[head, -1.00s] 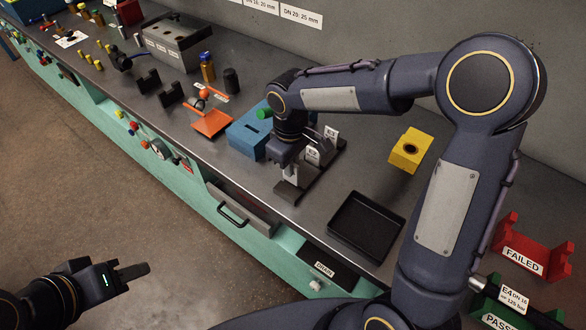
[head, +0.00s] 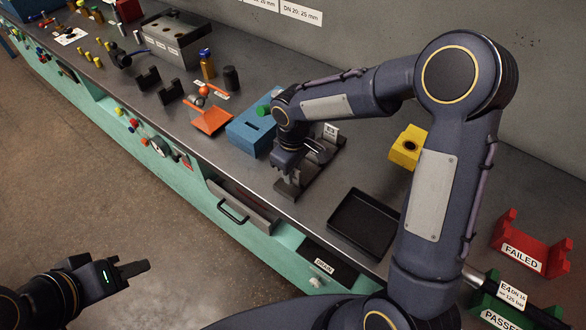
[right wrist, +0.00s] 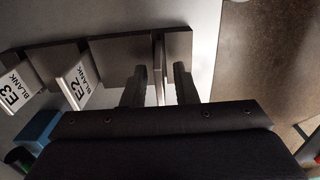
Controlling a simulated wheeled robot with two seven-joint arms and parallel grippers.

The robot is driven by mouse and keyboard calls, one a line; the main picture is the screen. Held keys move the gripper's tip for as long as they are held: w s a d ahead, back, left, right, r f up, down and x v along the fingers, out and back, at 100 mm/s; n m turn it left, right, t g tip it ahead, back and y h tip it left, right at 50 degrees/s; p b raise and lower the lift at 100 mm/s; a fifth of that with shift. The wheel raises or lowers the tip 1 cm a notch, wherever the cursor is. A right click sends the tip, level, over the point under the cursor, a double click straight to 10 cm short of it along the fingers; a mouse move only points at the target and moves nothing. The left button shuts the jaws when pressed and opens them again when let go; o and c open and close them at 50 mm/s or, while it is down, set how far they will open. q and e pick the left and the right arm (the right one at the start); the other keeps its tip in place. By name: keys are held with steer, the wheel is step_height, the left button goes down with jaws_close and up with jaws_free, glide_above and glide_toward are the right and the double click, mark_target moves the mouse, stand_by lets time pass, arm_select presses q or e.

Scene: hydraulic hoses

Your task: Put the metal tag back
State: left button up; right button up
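The dark tag rack (head: 318,180) stands on the bench near its front edge. My right gripper (right wrist: 160,88) has one finger on each side of this tag, with a visible gap on both sides. In the head view, my right gripper (head: 288,172) is low at the rack's near end. My left gripper (head: 134,268) is away from the bench, over the floor; its finger gap is not clear.
A black tray (head: 364,224) lies right of the rack, and a blue slotted box (head: 250,130) stands left of it. A yellow block (head: 407,147) is behind. Red FAILED (head: 530,247) and green PASSED (head: 506,318) holders stand at the right.

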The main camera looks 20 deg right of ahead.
step_height(320, 180, up, 12)
steer(key=shift+r, duration=0.25)
stand_by(0.5)
steer(key=s+d+r+m+t+y, duration=0.2)
steer(key=s+d+r+m, duration=0.15)
steer(key=s+d, duration=0.5)
steer(key=s+f+m+t+y, duration=0.1)
steer(key=s+m, duration=0.2)
steer(key=s, duration=0.3)
steer(key=s+a+f+m+t, duration=0.1)
steer(key=s+f+m+t, duration=0.1)
steer(key=s, duration=0.5)
steer(key=shift+s+f+m+t+y, duration=0.2)
steer(key=shift+s+m+t+y, duration=0.1)
steer(key=shift+m+y, duration=0.15)
